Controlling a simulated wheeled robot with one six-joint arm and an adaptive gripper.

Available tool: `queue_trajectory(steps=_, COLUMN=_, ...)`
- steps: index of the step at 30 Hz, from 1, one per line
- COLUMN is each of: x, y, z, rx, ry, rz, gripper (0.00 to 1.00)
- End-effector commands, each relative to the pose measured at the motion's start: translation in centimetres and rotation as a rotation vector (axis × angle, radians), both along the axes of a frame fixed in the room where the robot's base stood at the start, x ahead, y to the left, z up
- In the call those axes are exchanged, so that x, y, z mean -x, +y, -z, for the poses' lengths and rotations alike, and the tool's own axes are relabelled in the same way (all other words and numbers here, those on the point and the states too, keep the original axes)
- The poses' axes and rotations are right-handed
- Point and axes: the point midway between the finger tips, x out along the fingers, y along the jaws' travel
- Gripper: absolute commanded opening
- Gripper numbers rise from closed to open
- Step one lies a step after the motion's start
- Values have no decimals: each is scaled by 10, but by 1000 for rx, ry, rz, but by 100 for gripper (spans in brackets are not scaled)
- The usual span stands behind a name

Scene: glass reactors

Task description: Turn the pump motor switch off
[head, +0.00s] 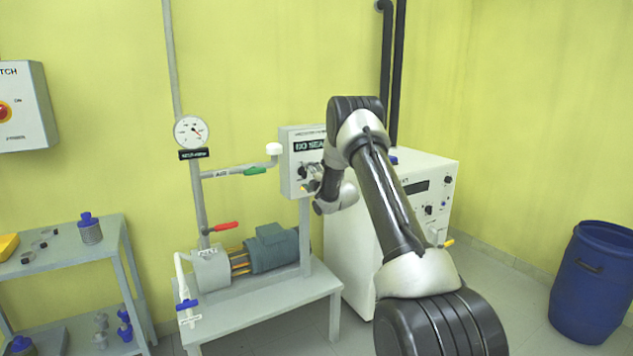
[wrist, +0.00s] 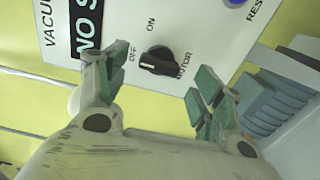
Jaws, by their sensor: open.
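The pump motor switch (wrist: 158,60) is a black rotary knob on the pale control box (head: 288,165), marked OFF, ON and MOTOR. In the wrist view a white mark shows at the knob's left end, on the side of the OFF label; I cannot tell its exact setting. My gripper (wrist: 155,86) is open and empty, with one green-padded finger on each side below the knob, apart from it. In the head view my gripper (head: 310,180) is close to the box's face and partly covers its knobs.
A blue button (wrist: 234,2) sits near the knob on the panel. A pump with a blue-grey motor (head: 272,248) stands on a bench (head: 262,308) below. A white cabinet (head: 350,240) stands behind my arm. A red-handled valve (head: 225,226) and a gauge (head: 191,131) are left.

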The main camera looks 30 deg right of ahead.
Motion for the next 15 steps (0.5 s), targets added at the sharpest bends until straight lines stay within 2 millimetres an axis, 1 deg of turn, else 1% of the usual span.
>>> queue_trajectory(steps=1, x=13, y=-1, z=0, rx=-1, ry=2, rz=2, gripper=68)
queue_trajectory(steps=3, x=29, y=-2, z=0, rx=0, ry=2, rz=2, gripper=68)
queue_trajectory(steps=9, x=69, y=-3, z=0, rx=-1, ry=3, rz=2, gripper=68)
queue_trajectory(steps=12, x=81, y=-4, z=0, rx=0, ry=1, rz=2, gripper=68)
queue_trajectory(steps=15, x=87, y=-3, z=1, rx=0, ry=1, rz=1, gripper=68)
